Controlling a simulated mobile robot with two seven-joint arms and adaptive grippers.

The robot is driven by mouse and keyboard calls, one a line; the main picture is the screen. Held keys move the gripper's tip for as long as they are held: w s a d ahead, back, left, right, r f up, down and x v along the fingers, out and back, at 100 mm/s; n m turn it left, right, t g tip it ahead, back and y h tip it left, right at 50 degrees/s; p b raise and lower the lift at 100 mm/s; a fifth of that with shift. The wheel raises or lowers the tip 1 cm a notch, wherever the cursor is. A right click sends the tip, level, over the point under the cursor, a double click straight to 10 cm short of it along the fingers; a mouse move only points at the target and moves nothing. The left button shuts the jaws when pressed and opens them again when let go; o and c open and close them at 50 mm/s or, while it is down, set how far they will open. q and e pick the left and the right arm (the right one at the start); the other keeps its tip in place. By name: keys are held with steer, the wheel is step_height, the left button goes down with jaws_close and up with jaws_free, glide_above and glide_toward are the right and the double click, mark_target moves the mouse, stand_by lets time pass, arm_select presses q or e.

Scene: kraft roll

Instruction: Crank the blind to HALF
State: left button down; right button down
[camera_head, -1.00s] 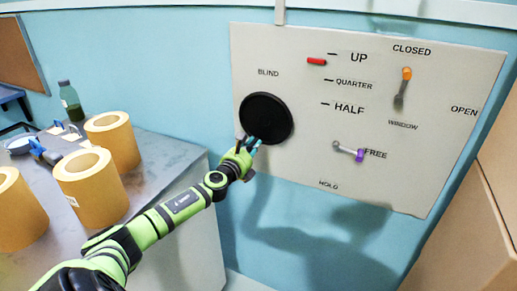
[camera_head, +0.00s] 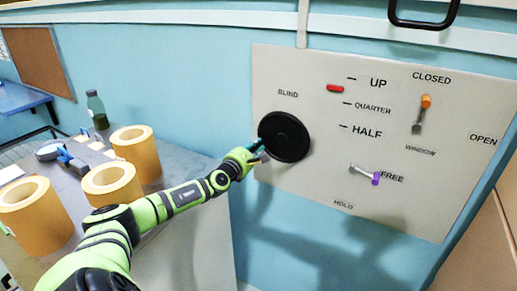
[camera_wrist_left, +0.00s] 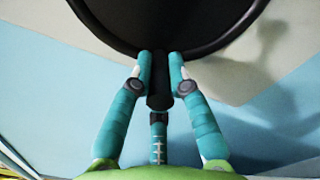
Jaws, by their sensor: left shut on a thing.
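The black round blind wheel (camera_head: 285,136) is on the light grey wall panel (camera_head: 300,190), under the BLIND label. It fills the top of the left wrist view (camera_wrist_left: 165,18). My left gripper (camera_head: 260,150) is at its lower left rim. In the left wrist view its teal fingers (camera_wrist_left: 160,80) are shut on a black handle (camera_wrist_left: 159,92) by the rim; the fingers partly hide it. The red blind pointer (camera_head: 335,87) is a little below the UP mark and above QUARTER. The HALF label (camera_head: 367,132) is lower. My right gripper is not in view.
To the right are the orange-tipped window lever (camera_head: 421,113) and the purple-tipped lever (camera_head: 364,174) beside FREE. A grey table (camera_head: 190,232) at the left holds several tan rolls (camera_head: 112,185) and a dark bottle (camera_head: 97,110). A black handle (camera_head: 422,22) is at the top.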

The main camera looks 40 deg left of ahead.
arm_select(q)
steer(key=shift+a+r+m+p, duration=0.2)
steer(key=shift+r+m+p, duration=0.1)
steer(key=shift+r+m, duration=0.25)
steer(key=shift+a+r+m+p, duration=0.15)
steer(key=shift+r+m+p, duration=0.15)
steer(key=shift+r+m, duration=0.2)
steer(key=c, duration=1.2)
jaws_free()
steer(key=shift+f, duration=0.1)
steer(key=shift+d+f, duration=0.1)
steer(key=shift+s+d, duration=0.1)
steer(key=shift+s, duration=0.35)
steer(key=v, duration=1.1)
